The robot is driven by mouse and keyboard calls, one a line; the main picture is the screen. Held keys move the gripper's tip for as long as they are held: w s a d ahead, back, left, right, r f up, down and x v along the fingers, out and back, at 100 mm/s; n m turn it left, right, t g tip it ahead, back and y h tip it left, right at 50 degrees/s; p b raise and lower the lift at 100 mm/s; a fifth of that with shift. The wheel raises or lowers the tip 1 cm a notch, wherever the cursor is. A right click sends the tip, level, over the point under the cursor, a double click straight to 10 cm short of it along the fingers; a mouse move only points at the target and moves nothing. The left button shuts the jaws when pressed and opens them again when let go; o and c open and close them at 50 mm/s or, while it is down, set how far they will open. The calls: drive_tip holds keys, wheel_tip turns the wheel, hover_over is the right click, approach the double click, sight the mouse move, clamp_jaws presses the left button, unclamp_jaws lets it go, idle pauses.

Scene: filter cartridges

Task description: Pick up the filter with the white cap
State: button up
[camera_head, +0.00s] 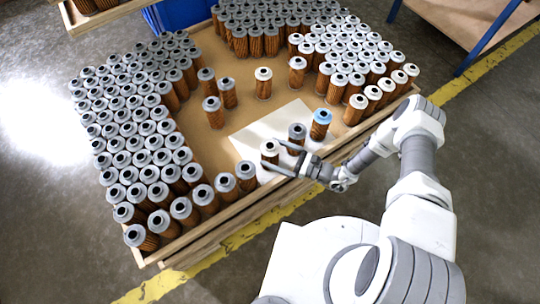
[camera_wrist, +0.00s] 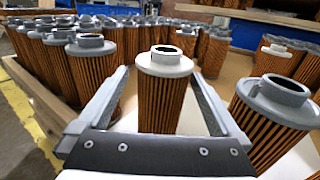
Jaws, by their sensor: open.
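A filter with a white cap and an orange-brown pleated body (camera_head: 270,151) stands upright on the white sheet (camera_head: 245,141) near the tray's front edge. My gripper (camera_head: 269,153) is open, with one finger on each side of this filter. In the wrist view the filter (camera_wrist: 160,100) stands between the two fingers (camera_wrist: 158,92), with gaps at both sides; its lower part is hidden behind the gripper's palm. A grey-capped filter (camera_head: 297,136) stands just outside one finger; it also shows at the right in the wrist view (camera_wrist: 268,115).
A blue-capped filter (camera_head: 320,123) stands right of the grey-capped one. Another pale-capped filter (camera_head: 263,85) stands farther back. Dense rows of grey-capped filters (camera_head: 130,125) fill the left and back of the wooden tray (camera_head: 215,145). More pale-capped filters (camera_head: 374,97) stand at the right.

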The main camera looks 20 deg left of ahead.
sight(262, 147)
drive_tip(key=a, duration=0.2)
drive_tip(key=w+a+b, duration=0.1)
drive_tip(key=a, duration=0.1)
drive_tip(key=shift+a, duration=0.35)
